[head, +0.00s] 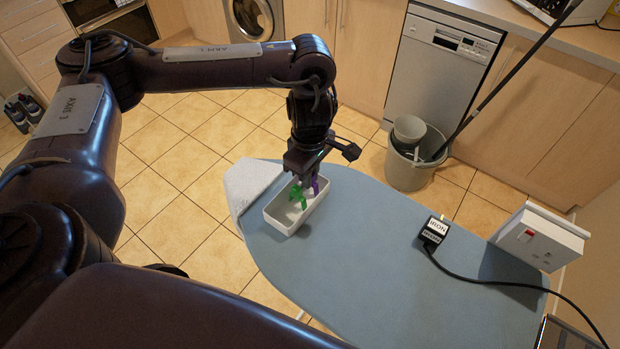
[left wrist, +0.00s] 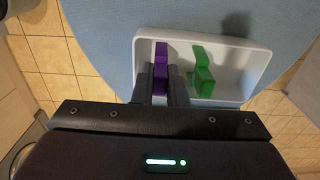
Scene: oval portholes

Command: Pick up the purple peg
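The purple peg (left wrist: 161,57) is in the white tray, near the tray's left side in the left wrist view. In the head view only a small part of the purple peg (head: 321,185) shows beside my gripper. My left gripper (left wrist: 161,80) points down into the tray with one finger flush against each side of the purple peg. It also shows in the head view (head: 306,178), where its fingertips are largely hidden. Whether the peg is clear of the tray floor cannot be told. My right gripper is not in view.
A green peg (left wrist: 202,74) lies in the same white tray (head: 282,222), close beside my left gripper. The tray rests on a blue ironing board (head: 350,270). A black plug (head: 434,232) with a cable and a white socket box (head: 540,238) are at the right.

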